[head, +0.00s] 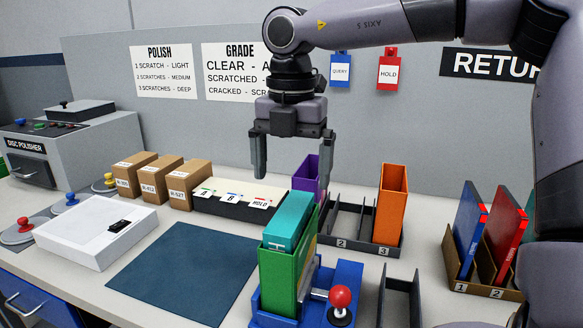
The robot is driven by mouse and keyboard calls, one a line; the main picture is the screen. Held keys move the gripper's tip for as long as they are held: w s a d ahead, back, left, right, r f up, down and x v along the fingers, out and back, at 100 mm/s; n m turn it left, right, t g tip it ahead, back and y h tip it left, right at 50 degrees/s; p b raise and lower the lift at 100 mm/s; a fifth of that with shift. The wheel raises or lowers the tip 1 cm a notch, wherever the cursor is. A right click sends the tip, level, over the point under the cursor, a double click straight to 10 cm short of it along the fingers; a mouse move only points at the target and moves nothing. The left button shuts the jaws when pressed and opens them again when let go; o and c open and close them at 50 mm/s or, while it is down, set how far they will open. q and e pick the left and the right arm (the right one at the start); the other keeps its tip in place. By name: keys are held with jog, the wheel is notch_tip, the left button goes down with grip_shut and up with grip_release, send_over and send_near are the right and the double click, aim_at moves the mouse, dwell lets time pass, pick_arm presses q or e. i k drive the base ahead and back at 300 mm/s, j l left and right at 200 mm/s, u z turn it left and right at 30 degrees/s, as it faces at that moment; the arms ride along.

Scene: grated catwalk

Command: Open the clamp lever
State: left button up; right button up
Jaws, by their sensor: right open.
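The clamp lever has a red ball knob (340,297) and stands on a blue clamp fixture (348,272) at the front centre of the bench. A metal rod (318,294) runs from near the lever toward a green case (277,285), which stands upright in the fixture. I cannot tell whether the rod touches the case. A teal case (288,220) sticks up out of the green one. My right gripper (291,180) points down, open and empty, above and behind the cases, apart from the lever. My left gripper is not in view.
A dark rack (386,249) holds an orange case (391,205) and a purple case (306,172). A tan rack (457,265) with blue and red cases stands at right. A dark blue mat (185,275) lies clear at left. A black holder (400,290) stands right of the lever.

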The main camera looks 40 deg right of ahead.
aim_at(340, 296)
jog(key=k+j, duration=0.55)
jog(key=j, duration=0.15)
jog(key=k+j, duration=0.6)
jog(key=j, duration=0.15)
